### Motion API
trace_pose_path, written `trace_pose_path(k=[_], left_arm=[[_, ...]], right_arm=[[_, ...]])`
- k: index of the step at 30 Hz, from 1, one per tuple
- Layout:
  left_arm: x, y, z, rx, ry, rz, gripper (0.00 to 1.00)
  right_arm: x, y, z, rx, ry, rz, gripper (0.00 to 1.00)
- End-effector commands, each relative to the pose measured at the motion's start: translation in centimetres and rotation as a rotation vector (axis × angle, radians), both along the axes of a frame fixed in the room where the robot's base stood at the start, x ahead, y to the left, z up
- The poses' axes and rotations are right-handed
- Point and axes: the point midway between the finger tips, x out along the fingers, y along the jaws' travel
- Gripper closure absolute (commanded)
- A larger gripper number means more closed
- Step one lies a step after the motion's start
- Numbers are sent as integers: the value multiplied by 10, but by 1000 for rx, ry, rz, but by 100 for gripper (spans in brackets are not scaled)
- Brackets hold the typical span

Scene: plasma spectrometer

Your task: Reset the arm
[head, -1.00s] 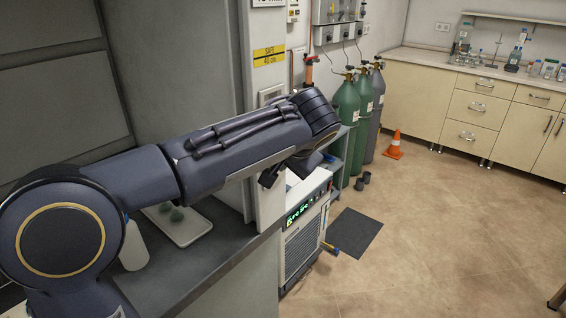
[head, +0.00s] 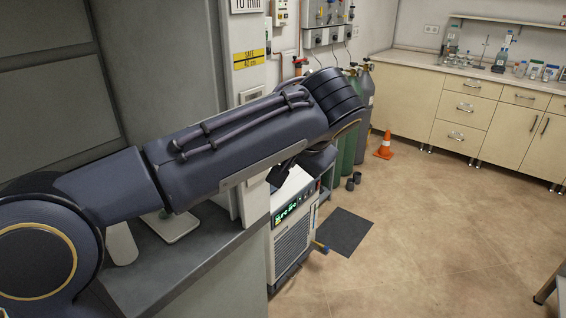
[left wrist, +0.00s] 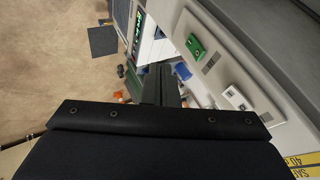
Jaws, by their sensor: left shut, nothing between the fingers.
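My left arm (head: 240,150) comes in from the left of the head view and stretches across the dark bench, its forearm tilted up to the right. My left gripper (head: 284,176) shows only in small part, as dark pieces below the wrist, above the white instrument with a green display. In the left wrist view the dark fingers (left wrist: 160,84) are together with nothing between them. My right arm and right gripper are in neither view.
A wall post with a yellow sign (head: 249,59) stands close behind the arm. The white instrument (head: 294,228) is just below the wrist. Gas cylinders (head: 362,110), an orange cone (head: 385,146) and a dark mat (head: 344,231) lie beyond. Floor at right is mostly clear.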

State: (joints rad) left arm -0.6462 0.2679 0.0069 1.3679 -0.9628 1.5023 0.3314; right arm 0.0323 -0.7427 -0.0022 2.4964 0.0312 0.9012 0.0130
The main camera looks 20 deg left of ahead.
Motion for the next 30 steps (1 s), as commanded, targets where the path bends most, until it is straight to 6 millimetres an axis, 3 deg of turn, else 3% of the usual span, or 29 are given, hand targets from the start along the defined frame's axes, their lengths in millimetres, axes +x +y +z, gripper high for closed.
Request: trace_pose_path(k=[8, 11, 13, 17, 20, 24, 27, 30], left_arm=[[-11, -8, 13, -1, 1, 0, 100], [-17, 3, 9, -25, 19, 0, 100], [-29, 20, 0, -72, 53, -4, 100], [-76, 61, -32, -241, 135, -7, 100], [-127, 78, -63, -417, 174, 8, 100], [-192, 76, -100, -657, 160, 62, 100], [-223, 66, -120, -790, 121, 113, 100], [-241, 56, -134, -879, 82, 154, 100]], right_arm=[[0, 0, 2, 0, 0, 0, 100], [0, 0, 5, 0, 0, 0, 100], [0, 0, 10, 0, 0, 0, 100], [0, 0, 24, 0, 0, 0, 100], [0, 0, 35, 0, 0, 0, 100], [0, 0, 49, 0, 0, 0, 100], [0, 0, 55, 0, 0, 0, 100], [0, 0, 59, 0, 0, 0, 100]])
